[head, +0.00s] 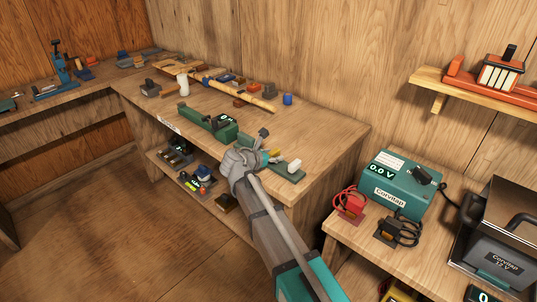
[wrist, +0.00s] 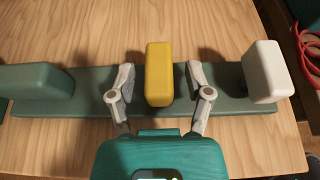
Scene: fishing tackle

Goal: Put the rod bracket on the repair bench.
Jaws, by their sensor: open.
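My gripper (wrist: 160,80) is open, with one finger on each side of an upright yellow block (wrist: 158,70). Small gaps show between the block and both fingers. The yellow block stands on a long flat green base (wrist: 221,105), between a green block (wrist: 38,83) and a white block (wrist: 265,72). No label names the rod bracket; the yellow block may be it, but I cannot tell for sure. In the head view my gripper (head: 264,156) is at the front edge of the long wooden bench (head: 325,130), partly hiding the yellow block. The white block (head: 295,165) shows beside it.
A green device with a display (head: 222,128) stands left of my gripper. Rods and small parts lie further back. A lower shelf (head: 168,172) holds several items. At right, a side table carries a teal meter box (head: 400,183) and red cables (head: 350,203).

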